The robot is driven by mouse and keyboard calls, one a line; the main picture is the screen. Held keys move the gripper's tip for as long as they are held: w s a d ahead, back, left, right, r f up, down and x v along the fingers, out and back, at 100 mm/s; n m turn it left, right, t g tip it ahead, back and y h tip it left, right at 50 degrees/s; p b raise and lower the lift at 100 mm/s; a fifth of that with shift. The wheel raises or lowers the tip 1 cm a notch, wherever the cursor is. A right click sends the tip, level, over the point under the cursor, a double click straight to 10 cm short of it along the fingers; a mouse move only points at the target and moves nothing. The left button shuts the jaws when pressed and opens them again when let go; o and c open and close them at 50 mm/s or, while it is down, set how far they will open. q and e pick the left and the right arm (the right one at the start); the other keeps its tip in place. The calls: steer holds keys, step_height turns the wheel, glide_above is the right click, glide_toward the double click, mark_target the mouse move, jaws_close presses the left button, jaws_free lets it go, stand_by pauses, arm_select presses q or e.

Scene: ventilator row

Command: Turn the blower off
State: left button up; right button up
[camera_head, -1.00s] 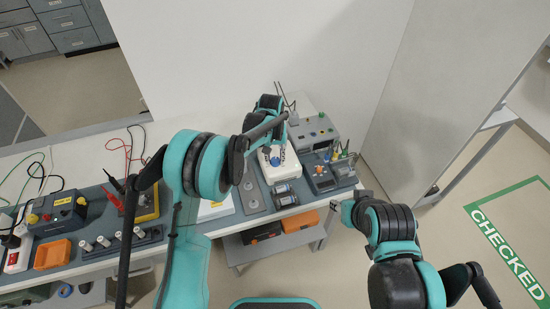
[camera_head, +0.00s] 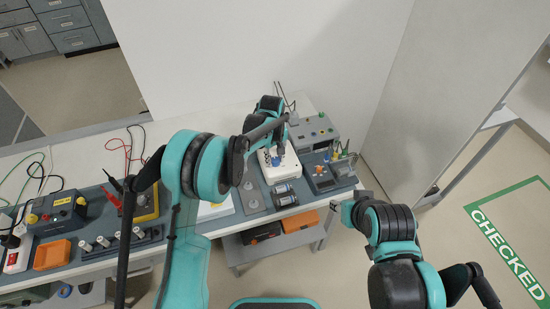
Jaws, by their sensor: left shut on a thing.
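A white unit (camera_head: 291,173) with a blue knob (camera_head: 275,161) on its top stands on the grey mat at the right part of the bench; it looks like the blower. My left gripper (camera_head: 277,153) reaches down over it from behind and is shut on the blue knob. My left arm hides part of the unit's left side, and the fingertips are small in the view. My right gripper (camera_head: 338,206) hangs in front of the bench's right front edge, apart from the white unit; its jaws are too small to read.
A grey box (camera_head: 315,131) with buttons stands behind right of the white unit. An orange tray (camera_head: 52,254) and a yellow meter (camera_head: 147,207) are at left. A white panel rises at right.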

mark_target(274, 161)
stand_by(0.3)
arm_select(q)
steer(key=o, duration=1.2)
steer(key=shift+c, duration=0.2)
step_height(274, 161, up, 12)
steer(key=shift+s+a, duration=0.15)
steer(key=shift+a, duration=0.1)
